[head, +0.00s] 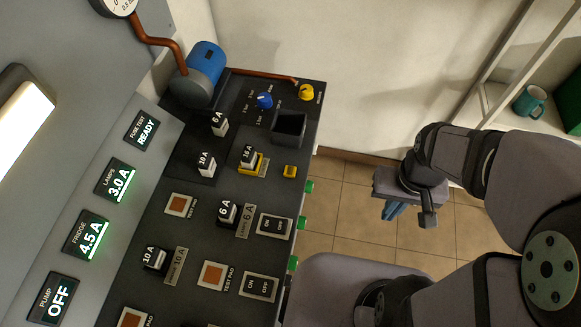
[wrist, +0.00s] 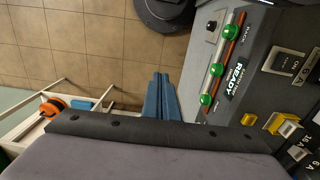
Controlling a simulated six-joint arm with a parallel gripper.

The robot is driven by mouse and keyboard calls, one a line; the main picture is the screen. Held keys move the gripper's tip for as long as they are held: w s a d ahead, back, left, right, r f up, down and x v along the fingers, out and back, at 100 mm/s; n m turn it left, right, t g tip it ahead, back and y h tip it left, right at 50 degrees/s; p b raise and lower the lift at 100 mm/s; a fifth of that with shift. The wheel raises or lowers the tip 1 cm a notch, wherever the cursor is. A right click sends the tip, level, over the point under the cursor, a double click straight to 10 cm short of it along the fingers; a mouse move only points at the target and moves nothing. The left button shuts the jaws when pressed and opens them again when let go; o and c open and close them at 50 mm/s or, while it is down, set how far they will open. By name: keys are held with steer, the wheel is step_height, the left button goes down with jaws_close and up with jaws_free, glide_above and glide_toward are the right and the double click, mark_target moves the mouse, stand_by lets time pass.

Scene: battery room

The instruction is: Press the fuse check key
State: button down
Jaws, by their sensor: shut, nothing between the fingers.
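A small square yellow key (head: 289,171), which I take to be the fuse check key, sits on the dark panel right of a fuse in a yellow-edged holder (head: 262,166). In the wrist view this key (wrist: 249,119) is at the lower right, beside the yellow holder (wrist: 277,124). The fuse test display (head: 142,130) reads READY. My gripper (head: 392,211) is off the panel's right side, over the floor, apart from the key. Its blue fingers (wrist: 160,97) are together and empty in the wrist view.
On the panel are ON/OFF switches (head: 275,225), orange test pads (head: 180,205), a dark open bin (head: 289,127), a blue knob (head: 264,100) and a yellow knob (head: 306,92). Tiled floor (head: 340,185) lies between panel and gripper.

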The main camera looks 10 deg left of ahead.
steer(key=s+a+r+m+g+y+p, duration=0.25)
steer(key=a+m+g+p, duration=0.25)
steer(key=a+p, duration=0.6)
steer(key=w+a+r+m+t+y, duration=0.4)
steer(key=w+a+m, duration=0.7)
steer(key=m, duration=1)
steer(key=a+y, duration=0.1)
steer(key=y, duration=0.1)
steer(key=shift+w+y, duration=0.3)
steer(key=shift+y, duration=0.05)
steer(key=shift+r, duration=0.1)
